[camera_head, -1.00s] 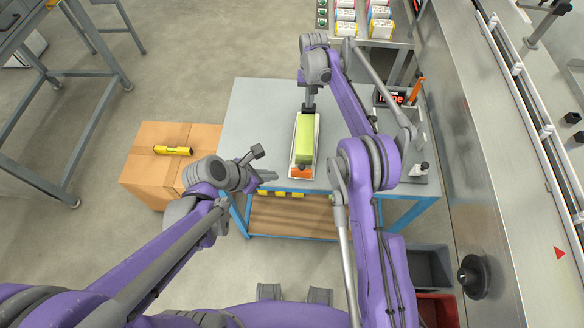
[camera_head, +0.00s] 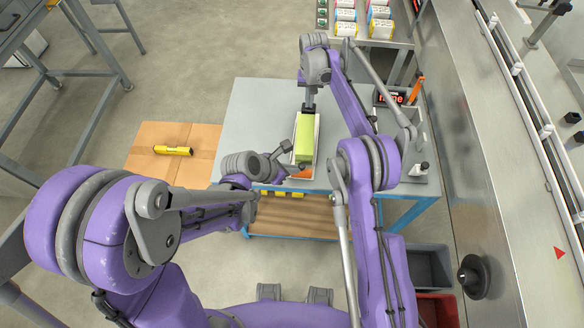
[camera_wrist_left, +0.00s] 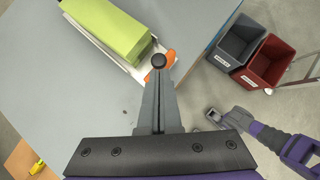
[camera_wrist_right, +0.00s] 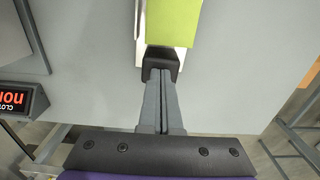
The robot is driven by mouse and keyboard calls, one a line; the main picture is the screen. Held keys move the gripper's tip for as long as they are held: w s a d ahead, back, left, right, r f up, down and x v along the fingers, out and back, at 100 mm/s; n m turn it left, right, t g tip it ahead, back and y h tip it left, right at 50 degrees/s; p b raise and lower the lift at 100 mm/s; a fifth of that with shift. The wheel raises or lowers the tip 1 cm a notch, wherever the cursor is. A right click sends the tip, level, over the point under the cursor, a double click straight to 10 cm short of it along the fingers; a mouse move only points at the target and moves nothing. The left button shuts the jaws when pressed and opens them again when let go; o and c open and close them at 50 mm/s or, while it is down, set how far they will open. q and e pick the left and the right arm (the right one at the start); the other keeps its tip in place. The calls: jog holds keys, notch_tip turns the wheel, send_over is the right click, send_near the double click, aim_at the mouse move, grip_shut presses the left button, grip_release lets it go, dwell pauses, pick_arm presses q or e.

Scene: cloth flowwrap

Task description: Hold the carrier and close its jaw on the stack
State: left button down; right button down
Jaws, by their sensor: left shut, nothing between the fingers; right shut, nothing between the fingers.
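The carrier, a pale tray (camera_head: 293,148), lies on the grey table with a lime-green stack (camera_head: 305,138) along it. The tray (camera_wrist_left: 98,42) and stack (camera_wrist_left: 112,25) also show in the left wrist view. An orange part (camera_head: 305,172) is at the carrier's near end. My left gripper (camera_head: 291,173) is shut and empty at the orange part; a black round knob (camera_wrist_left: 158,60) shows at its fingertips. Contact there is unclear. My right gripper (camera_head: 309,104) is shut and empty at the far end, against or just above a black block (camera_wrist_right: 161,62) beside the stack.
The grey table (camera_head: 250,110) is clear left of the carrier. A small display (camera_head: 391,97) and a fixture stand at its right side. A cardboard box (camera_head: 150,140) with a yellow tool (camera_head: 173,151) is at left. Grey (camera_wrist_left: 238,42) and red (camera_wrist_left: 271,60) bins stand beyond the table edge.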

jog(key=shift+f, duration=0.25)
pick_arm(q)
jog(key=w, duration=0.3)
jog(key=shift+w, duration=0.1)
